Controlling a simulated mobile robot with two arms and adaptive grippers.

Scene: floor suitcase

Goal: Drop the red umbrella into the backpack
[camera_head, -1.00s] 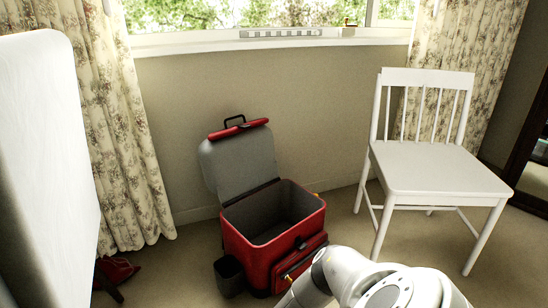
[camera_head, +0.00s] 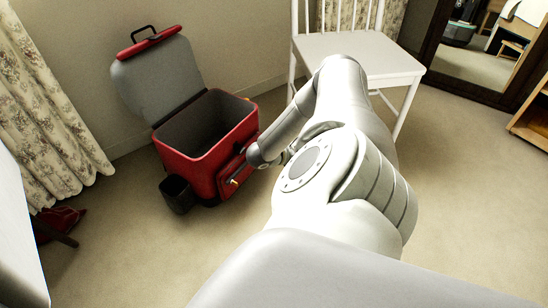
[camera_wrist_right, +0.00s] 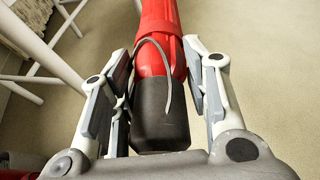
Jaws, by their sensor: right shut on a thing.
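The red backpack (camera_head: 212,168) stands on the floor at the left of the head view, its grey-lined lid (camera_head: 155,78) raised and its dark inside open upward. In the right wrist view, my right gripper (camera_wrist_right: 158,85) is shut on the red umbrella (camera_wrist_right: 160,30), with its black handle end (camera_wrist_right: 160,115) between the fingers and a thin grey strap across it. In the head view, my right arm reaches forward beside the backpack's right side. The gripper and umbrella cannot be made out there. My left gripper is not in view.
A white chair (camera_head: 360,55) stands behind my right arm, and its legs show at the upper left of the wrist view. A floral curtain (camera_head: 45,100) hangs at the left. Carpet at the right is free.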

